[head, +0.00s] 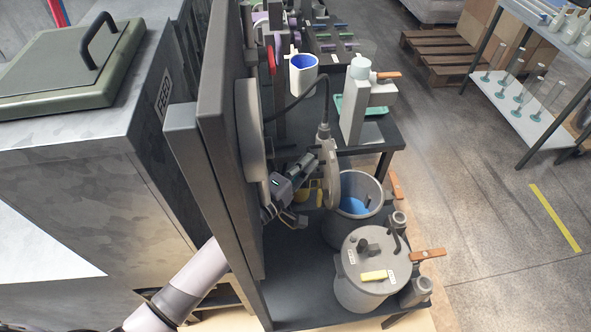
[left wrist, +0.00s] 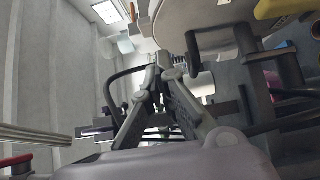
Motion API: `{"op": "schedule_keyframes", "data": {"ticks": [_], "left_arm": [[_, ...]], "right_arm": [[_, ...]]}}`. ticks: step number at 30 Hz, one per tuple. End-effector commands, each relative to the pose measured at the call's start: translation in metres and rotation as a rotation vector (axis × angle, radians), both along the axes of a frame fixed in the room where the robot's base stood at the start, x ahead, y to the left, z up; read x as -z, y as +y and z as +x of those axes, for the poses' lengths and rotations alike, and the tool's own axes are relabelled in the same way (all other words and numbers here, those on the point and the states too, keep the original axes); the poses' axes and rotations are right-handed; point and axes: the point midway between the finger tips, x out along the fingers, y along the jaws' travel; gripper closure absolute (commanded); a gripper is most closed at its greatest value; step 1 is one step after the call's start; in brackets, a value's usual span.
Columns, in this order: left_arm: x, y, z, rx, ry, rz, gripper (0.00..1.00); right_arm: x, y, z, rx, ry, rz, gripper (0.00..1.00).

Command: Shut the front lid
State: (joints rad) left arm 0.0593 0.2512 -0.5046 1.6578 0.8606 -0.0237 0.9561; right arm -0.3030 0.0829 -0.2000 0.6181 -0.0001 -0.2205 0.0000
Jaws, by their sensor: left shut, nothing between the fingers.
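In the head view two grey pots stand on the dark table right of a tall dark panel. The rear pot (head: 345,228) is uncovered, with blue inside. A grey disc (head: 331,178) stands upright at its left rim; I cannot tell if it is that pot's lid. My left gripper (head: 290,216) is shut and empty, left of the rear pot. Its fingers (left wrist: 163,68) meet in the left wrist view. My right gripper is not in view.
The tall dark panel (head: 213,150) crosses in front of my left arm and hides part of it. A grey FEED cabinet (head: 85,165) with a green lid (head: 70,62) stands left. A black cable (head: 292,106) hangs above the gripper. The floor (head: 500,220) at right is open.

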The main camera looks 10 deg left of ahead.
Motion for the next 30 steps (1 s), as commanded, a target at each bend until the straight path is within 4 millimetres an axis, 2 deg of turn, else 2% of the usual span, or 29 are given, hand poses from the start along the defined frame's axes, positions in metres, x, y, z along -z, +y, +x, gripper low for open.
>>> {"op": "schedule_keyframes", "data": {"ticks": [3, 7, 20, 27, 30], "left_arm": [[-0.001, -0.009, 0.015, 0.0, -0.001, -0.001, 1.0], [-0.001, -0.014, 0.024, 0.0, -0.001, 0.001, 1.0], [0.0, -0.016, 0.026, 0.0, 0.0, 0.0, 1.0], [-0.005, -0.038, 0.032, 0.0, -0.001, -0.003, 1.0], [-0.005, -0.041, 0.033, 0.0, -0.001, -0.001, 1.0]], "right_arm": [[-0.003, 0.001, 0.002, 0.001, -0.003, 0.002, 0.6], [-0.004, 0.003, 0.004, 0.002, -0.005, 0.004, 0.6], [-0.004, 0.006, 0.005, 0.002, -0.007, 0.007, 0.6], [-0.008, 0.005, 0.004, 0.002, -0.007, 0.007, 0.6], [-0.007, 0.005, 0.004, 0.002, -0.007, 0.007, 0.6]]}}
